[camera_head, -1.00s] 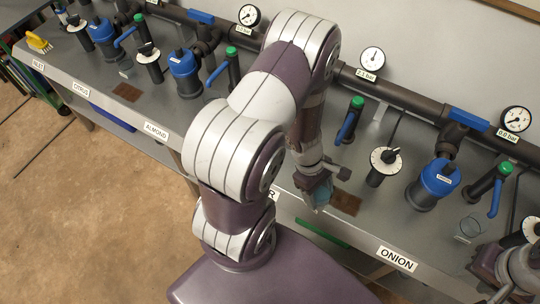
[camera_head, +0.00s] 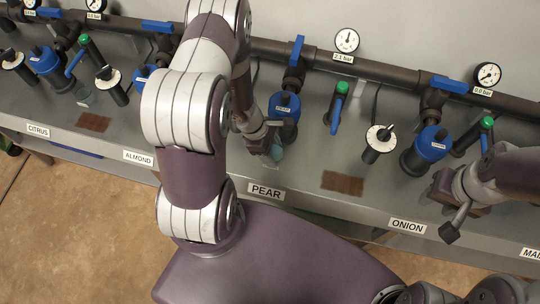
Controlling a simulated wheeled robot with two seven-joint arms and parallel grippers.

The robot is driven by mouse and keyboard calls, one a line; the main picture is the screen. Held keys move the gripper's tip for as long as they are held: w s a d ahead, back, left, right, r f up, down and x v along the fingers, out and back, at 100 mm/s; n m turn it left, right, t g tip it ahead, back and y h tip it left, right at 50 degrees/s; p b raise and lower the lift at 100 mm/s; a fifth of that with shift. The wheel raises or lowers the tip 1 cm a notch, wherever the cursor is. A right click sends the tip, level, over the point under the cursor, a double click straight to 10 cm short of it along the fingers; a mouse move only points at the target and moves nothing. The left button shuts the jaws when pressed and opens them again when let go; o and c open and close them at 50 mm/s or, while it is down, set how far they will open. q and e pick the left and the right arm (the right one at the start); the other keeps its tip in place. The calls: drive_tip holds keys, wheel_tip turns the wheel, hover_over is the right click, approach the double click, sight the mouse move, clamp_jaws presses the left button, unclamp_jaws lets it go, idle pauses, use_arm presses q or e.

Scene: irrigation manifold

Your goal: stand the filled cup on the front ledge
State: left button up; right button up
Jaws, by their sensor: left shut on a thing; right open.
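My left gripper (camera_head: 264,141) is shut on a small translucent teal cup (camera_head: 275,154), which is partly hidden by the fingers. It is over the grey bench top, behind the PEAR label (camera_head: 266,191) and in front of a blue-capped filter. I cannot tell whether the cup touches the bench or what its fill level is. The front ledge (camera_head: 318,202) is the grey strip along the bench's near edge, carrying the name labels. My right gripper (camera_head: 438,213) is open and empty above the bench, near the ONION label (camera_head: 407,225).
A brown mat (camera_head: 342,183) lies right of the cup. Dial valves (camera_head: 378,144), blue filters (camera_head: 427,150) and green-topped taps (camera_head: 338,105) stand along the pipe behind. Another clear cup (camera_head: 86,98) stands at the left. The front strip between PEAR and ONION looks clear.

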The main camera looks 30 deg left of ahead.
use_arm(q)
wheel_tip(320, 180, down, 4)
drive_tip(key=shift+s+d+f, duration=0.1)
use_arm(e)
drive_tip(key=shift+d, duration=0.2)
use_arm(q)
drive_tip(key=shift+f, duration=0.1)
use_arm(e)
drive_tip(key=shift+f, duration=0.15)
use_arm(q)
drive_tip(key=shift+f+b, duration=0.15)
drive_tip(key=shift+b, duration=0.2)
drive_tip(key=o, duration=1)
drive_tip(key=shift+o, duration=0.2)
